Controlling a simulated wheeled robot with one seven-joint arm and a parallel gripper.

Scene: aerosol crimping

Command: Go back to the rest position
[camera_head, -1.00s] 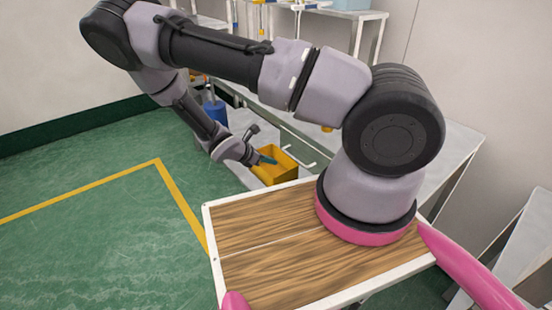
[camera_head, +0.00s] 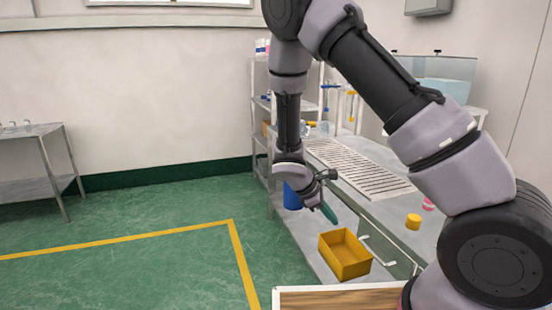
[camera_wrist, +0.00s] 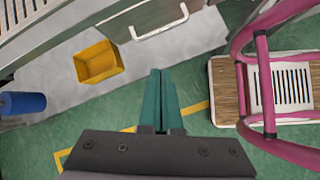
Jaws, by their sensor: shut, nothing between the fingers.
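My gripper (camera_head: 329,215) shows teal fingers in the head view, hanging in the air just above and left of a yellow bin. In the wrist view my gripper (camera_wrist: 160,88) has its two fingers together with nothing between them. My arm comes down to it from the upper middle of the head view.
The empty yellow bin (camera_head: 345,254) sits on the lower shelf of the metal workbench (camera_head: 400,232); it also shows in the wrist view (camera_wrist: 98,62). A blue cylinder (camera_head: 292,196) stands behind it. A yellow cap (camera_head: 413,221) is on the bench top. Green floor (camera_head: 130,270) at left is clear.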

